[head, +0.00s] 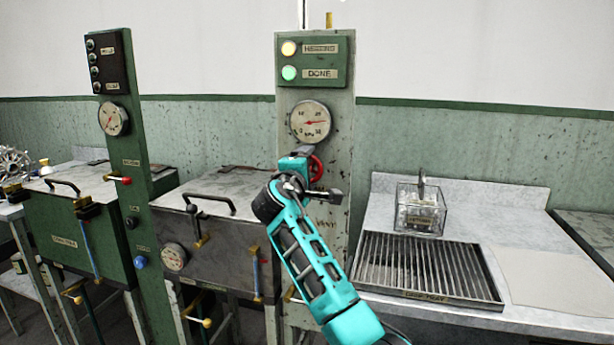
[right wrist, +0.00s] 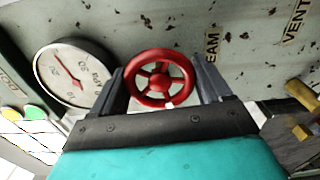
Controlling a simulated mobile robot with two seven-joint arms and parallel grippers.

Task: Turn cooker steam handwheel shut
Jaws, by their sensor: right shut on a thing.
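The red steam handwheel (head: 317,169) is on the grey-green panel post, below the round gauge (head: 311,122). It is partly hidden behind my right gripper (head: 306,160) in the head view. In the right wrist view the red handwheel (right wrist: 160,79) sits between the two dark fingers of my right gripper (right wrist: 161,88), which is shut on its rim. The gauge (right wrist: 74,74) also shows there at the left, its needle partly up the scale. My left gripper is not in view.
A yellow lamp (head: 289,48) and a green lamp (head: 289,73) sit above the gauge. A grey cooker box (head: 205,232) stands left of the post, with a bar handle on its lid. A brass valve with a dark lever (right wrist: 298,105) is close right of the gripper. A slatted drain tray (head: 425,268) lies on the right counter.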

